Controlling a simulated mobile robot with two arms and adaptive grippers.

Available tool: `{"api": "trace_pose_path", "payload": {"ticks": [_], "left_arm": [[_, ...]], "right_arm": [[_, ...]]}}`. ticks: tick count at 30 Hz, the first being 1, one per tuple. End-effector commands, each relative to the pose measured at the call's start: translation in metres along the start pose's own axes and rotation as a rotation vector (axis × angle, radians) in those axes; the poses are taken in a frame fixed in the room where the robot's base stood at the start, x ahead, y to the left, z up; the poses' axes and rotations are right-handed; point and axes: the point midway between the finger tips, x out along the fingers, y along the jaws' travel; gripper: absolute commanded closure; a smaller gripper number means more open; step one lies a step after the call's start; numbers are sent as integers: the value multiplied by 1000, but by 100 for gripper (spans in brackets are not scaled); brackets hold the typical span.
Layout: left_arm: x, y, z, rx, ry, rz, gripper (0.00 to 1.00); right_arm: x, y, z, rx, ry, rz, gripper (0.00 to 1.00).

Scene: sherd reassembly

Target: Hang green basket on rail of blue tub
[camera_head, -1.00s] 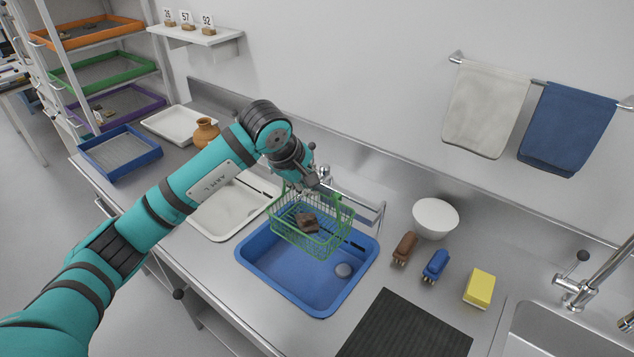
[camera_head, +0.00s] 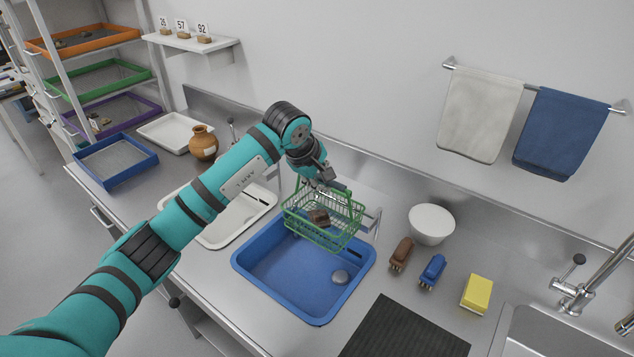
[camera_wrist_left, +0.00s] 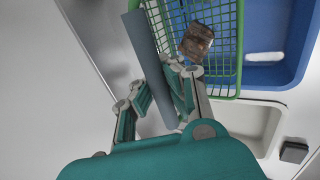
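The green basket (camera_head: 335,236) is a wire basket with brown sherds (camera_head: 318,217) inside. It hangs at the back edge of the blue tub (camera_head: 262,292), overlapping the grey rail (camera_head: 372,222) in the head view. My left gripper (camera_head: 326,184) is at the basket's upper back side and appears shut on its handle. In the left wrist view, the basket (camera_wrist_left: 222,75) lies beyond the fingers (camera_wrist_left: 168,95), with a grey bar (camera_wrist_left: 146,50) alongside. The fingers hide part of the grip. Whether the basket touches the rail cannot be told. My right gripper is out of view.
A white tray (camera_head: 222,232) sits left of the tub. A white bowl (camera_head: 432,224), brown brush (camera_head: 401,254), blue brush (camera_head: 432,270) and yellow sponge (camera_head: 477,294) stand to the right. A dark mat (camera_head: 400,330) lies in front. The wall is close behind.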

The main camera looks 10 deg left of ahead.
Motion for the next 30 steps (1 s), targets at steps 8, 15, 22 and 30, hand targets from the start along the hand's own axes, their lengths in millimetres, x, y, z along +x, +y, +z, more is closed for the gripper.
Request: {"api": "trace_pose_path", "payload": {"ticks": [8,15,22,30], "left_arm": [[17,-10,0,1,1,0,100],[24,-14,-1,1,1,1,100],[25,-15,-1,0,1,0,100],[25,-15,0,0,1,0,100]], "right_arm": [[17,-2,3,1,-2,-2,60],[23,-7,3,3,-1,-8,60],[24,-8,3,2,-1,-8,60],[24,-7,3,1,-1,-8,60]]}}
